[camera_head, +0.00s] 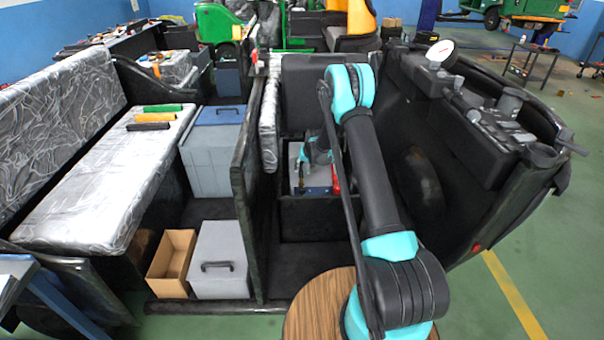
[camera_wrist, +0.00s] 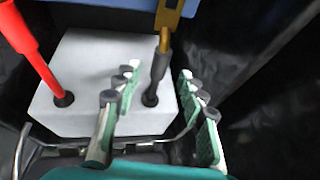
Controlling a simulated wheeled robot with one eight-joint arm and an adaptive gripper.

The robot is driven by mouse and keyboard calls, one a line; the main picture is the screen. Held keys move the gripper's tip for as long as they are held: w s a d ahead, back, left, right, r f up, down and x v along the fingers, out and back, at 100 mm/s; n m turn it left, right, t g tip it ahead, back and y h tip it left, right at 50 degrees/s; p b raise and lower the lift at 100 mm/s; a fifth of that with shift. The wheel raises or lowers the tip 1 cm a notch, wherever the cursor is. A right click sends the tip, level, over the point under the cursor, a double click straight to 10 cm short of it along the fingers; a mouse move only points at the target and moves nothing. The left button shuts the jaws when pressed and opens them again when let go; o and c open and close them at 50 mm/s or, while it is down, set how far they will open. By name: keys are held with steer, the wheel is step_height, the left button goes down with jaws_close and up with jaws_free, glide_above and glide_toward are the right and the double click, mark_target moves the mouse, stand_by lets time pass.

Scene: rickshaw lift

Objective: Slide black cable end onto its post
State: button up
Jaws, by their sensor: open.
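A pale grey battery block (camera_wrist: 85,80) fills the middle of the wrist view; in the head view it (camera_head: 297,165) sits low in a dark compartment, partly behind my arm. The black cable end (camera_wrist: 160,66) stands slightly tilted between my fingers, its bottom at a dark round spot on the block; I cannot tell whether it is seated on a post. A brass-coloured piece shows above it. A red cable end (camera_wrist: 48,75) reaches another dark round spot on the left. My gripper (camera_wrist: 160,115) is open, with green-padded fingers either side of the black end, apparently apart from it.
Dark compartment walls stand close on both sides of the block. A black upright panel (camera_head: 250,165) is left of my arm, and a dark vehicle body (camera_head: 425,150) is on the right. Grey cases (camera_head: 217,165) and an open cardboard box (camera_head: 172,262) lie farther left.

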mark_target(302, 173)
steer(key=shift+x, duration=1.75)
steer(key=shift+c, duration=0.2)
jaws_close()
